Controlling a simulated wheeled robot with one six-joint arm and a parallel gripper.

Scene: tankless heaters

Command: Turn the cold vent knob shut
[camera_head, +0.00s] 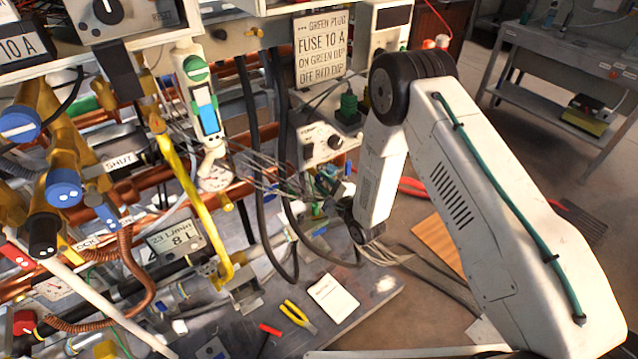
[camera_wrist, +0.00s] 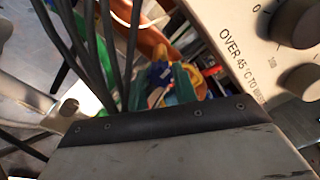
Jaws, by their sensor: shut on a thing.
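My gripper (camera_head: 348,212) is a small dark shape at the lower end of my white arm, among wires and small parts above the bench. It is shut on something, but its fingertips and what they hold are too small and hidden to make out. I cannot tell which knob is the cold vent knob; no cold vent label is readable. Blue round knobs (camera_head: 63,188) sit on the brass pipes at the left, apart from my gripper. In the wrist view, dark round knobs (camera_wrist: 303,82) stand on a pale panel (camera_wrist: 232,20) lettered "OVER 45 °C TO WASTE".
Yellow-handled pliers (camera_head: 297,316) and a white note (camera_head: 333,298) lie on the bench. A grey workbench (camera_head: 560,95) stands at the back right, with open floor before it.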

